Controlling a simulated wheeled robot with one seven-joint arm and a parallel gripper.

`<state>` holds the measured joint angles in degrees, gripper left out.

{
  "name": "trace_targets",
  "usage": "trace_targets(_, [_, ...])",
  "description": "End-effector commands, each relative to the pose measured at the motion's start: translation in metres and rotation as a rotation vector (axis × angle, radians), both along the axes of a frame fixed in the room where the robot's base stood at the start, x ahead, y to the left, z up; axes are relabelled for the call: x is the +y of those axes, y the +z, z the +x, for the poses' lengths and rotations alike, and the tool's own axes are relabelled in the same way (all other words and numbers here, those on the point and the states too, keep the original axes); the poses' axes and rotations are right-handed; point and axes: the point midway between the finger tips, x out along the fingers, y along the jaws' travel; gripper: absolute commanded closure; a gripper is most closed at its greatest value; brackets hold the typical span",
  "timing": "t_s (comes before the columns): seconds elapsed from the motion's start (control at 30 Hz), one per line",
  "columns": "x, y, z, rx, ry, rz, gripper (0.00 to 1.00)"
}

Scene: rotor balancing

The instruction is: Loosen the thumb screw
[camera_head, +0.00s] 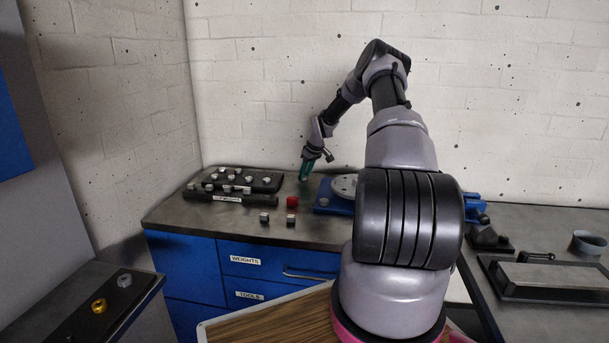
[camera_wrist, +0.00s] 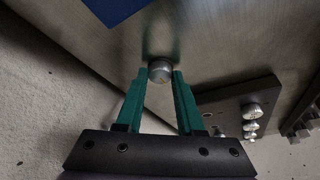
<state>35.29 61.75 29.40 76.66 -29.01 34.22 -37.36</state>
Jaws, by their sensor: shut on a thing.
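My gripper (camera_head: 306,170) has teal fingers and points down over the back of the bench, left of the rotor disc (camera_head: 345,186) on its blue base (camera_head: 338,209). In the wrist view the fingers (camera_wrist: 160,76) are shut on a small round silver piece (camera_wrist: 160,71), held at the tips. I cannot tell whether this piece is a thumb screw or a weight. A small grey knob (camera_head: 324,202) sits at the left front of the blue base and may be the thumb screw. My arm hides much of the disc and base.
A dark rack (camera_head: 230,198) with several silver weights stands left of my gripper. A red piece (camera_head: 292,202) and two small metal blocks (camera_head: 264,217) (camera_head: 291,219) lie on the bench in front. A black-framed tray (camera_head: 550,280) is at the right.

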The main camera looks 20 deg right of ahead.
Motion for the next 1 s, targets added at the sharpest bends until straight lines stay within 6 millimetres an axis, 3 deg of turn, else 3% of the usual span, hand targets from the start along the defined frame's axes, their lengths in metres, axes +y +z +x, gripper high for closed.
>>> trace_targets(0.6, [-0.0048, -0.0011, 0.0032, 0.001, 0.571, 0.001, 1.0])
trace_targets(1.0, [-0.0059, -0.0009, 0.0051, 0.001, 0.823, -0.001, 1.0])
